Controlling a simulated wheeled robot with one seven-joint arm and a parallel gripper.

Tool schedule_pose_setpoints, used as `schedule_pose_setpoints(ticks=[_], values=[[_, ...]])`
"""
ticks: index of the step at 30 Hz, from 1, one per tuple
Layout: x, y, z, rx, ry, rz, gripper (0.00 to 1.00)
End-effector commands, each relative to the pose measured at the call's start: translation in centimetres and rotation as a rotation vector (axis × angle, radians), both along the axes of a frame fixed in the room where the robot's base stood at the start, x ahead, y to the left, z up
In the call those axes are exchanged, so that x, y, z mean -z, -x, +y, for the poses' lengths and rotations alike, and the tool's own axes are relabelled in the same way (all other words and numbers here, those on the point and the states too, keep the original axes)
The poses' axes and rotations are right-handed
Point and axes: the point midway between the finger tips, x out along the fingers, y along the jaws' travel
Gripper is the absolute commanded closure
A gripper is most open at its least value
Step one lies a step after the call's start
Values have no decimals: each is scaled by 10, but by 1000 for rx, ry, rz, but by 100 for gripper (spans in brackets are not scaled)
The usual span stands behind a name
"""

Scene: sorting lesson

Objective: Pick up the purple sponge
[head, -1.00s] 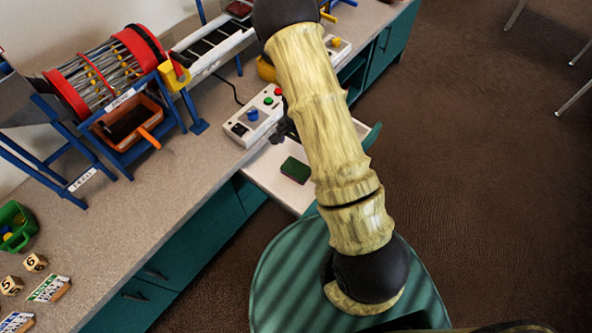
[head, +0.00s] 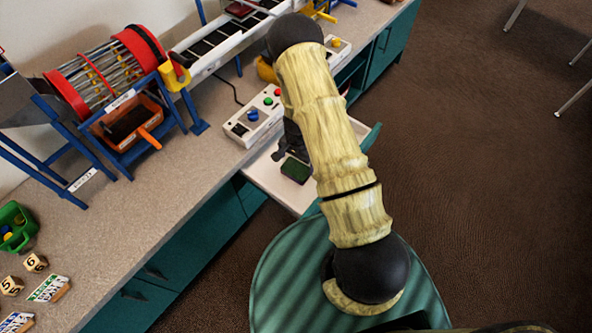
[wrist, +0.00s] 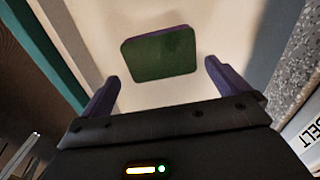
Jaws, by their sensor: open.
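The purple sponge (head: 296,170) lies flat in an open white drawer (head: 262,176) below the counter. Its upper face is dark green; in the wrist view the sponge (wrist: 160,54) shows a purple edge along its far side. My gripper (wrist: 163,88) is open and empty, its two purple-grey fingers apart on either side of the sponge's near edge. The sponge is just ahead of the fingertips, and neither finger touches it. In the head view my gripper (head: 288,146) is dark, right behind the sponge and partly hidden by my arm.
A white control box (head: 254,117) with coloured buttons stands on the counter edge beside the drawer. The drawer walls flank my gripper. A drum machine (head: 105,72) and a conveyor (head: 212,45) stand farther back. The drawer floor around the sponge is bare.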

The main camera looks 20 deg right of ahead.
Motion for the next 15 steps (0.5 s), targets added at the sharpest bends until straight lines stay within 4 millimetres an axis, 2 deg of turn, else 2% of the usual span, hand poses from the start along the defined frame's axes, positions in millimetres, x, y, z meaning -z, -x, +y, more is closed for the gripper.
schedule_pose_setpoints(ticks=[7, 15], values=[[33, -2, 0, 1, -1, 2, 0], [41, -2, 0, 1, -1, 1, 0]])
